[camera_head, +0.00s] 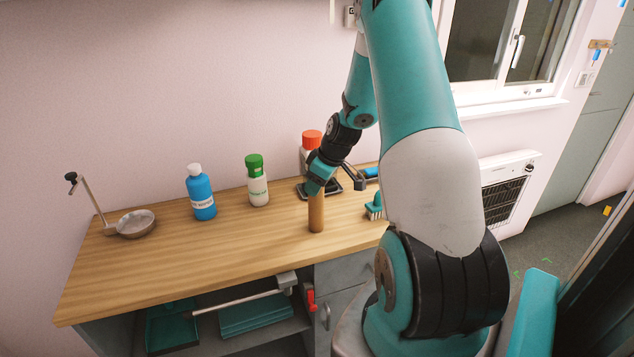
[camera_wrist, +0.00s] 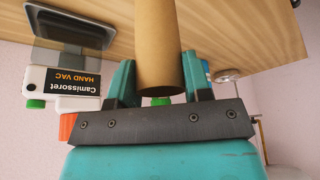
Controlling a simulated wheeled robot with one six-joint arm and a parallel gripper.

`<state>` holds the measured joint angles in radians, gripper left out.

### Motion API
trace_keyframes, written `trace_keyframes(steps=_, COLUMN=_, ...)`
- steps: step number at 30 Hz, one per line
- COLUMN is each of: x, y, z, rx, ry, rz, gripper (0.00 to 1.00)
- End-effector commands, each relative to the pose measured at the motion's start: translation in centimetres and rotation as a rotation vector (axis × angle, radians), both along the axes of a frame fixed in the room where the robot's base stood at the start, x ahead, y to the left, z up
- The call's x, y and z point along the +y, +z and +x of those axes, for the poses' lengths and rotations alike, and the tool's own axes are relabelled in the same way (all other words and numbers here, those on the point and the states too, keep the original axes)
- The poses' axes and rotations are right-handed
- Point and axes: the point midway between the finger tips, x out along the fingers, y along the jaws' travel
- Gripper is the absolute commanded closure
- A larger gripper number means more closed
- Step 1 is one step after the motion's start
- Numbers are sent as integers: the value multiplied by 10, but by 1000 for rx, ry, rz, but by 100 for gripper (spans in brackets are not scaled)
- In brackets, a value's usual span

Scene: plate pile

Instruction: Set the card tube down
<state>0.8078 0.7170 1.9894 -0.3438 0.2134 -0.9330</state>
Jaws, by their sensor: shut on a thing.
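The card tube (camera_head: 316,213) is a plain brown cylinder, standing upright at the wooden worktop, right of the middle. My gripper (camera_head: 317,187) is above it, pointing down, and is shut on its upper part. In the wrist view the tube (camera_wrist: 158,40) sits between the two teal fingers (camera_wrist: 159,85), one on each side. Its lower end appears at or very close to the wood. I cannot tell whether it touches.
A teal brush (camera_head: 374,207) lies right of the tube. The front left of the worktop is clear.

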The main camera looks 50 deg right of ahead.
Motion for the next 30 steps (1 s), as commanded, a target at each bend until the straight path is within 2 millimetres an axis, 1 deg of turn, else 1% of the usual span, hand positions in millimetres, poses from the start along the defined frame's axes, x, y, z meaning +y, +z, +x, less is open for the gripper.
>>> trace_keyframes(steps=4, x=0, y=-4, z=0, rx=0, ry=0, rz=0, gripper=88)
trace_keyframes(steps=5, x=0, y=-3, z=0, rx=0, ry=0, rz=0, gripper=53)
trace_keyframes(steps=6, x=0, y=-2, z=0, rx=0, ry=0, rz=0, gripper=44)
trace_keyframes(steps=8, x=0, y=-2, z=0, rx=0, ry=0, rz=0, gripper=30)
trace_keyframes(steps=16, x=0, y=-2, z=0, rx=0, ry=0, rz=0, gripper=29)
trace_keyframes(steps=20, x=-1, y=5, z=-2, rx=-1, ry=-1, rz=-2, gripper=29)
trace_keyframes(steps=23, x=-3, y=19, z=-7, rx=-3, ry=-2, rz=-3, gripper=29)
trace_keyframes(steps=30, x=-8, y=68, z=-27, rx=-4, ry=-2, rz=-4, gripper=29)
